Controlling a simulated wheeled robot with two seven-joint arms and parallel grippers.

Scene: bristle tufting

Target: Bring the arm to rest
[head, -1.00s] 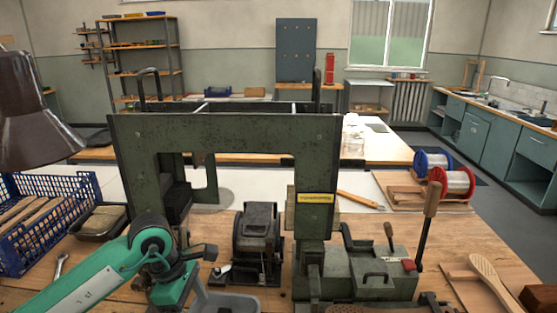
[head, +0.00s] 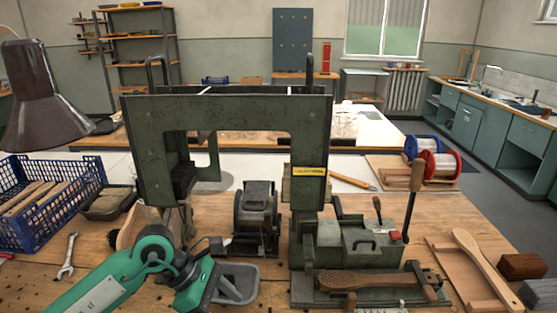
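My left arm is green and comes in from the lower left, bent at a joint above the bench. Its gripper end (head: 222,288) is low beside a small grey tray (head: 243,270), and its fingers are not clear enough to show whether they are open or shut. My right arm and gripper are not in view. A wooden brush body with holes (head: 352,282) lies in the dark green machine (head: 357,245) at the centre right. A brush with a wooden back (head: 130,228) is partly hidden behind my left arm.
A tall green frame (head: 240,108) stands over the bench ahead. A blue crate (head: 55,215), a lamp (head: 45,100) and a wrench (head: 68,256) are at left. A wooden brush (head: 482,262) lies on a board at right, near wood blocks (head: 522,266). Wire spools (head: 440,164) stand behind.

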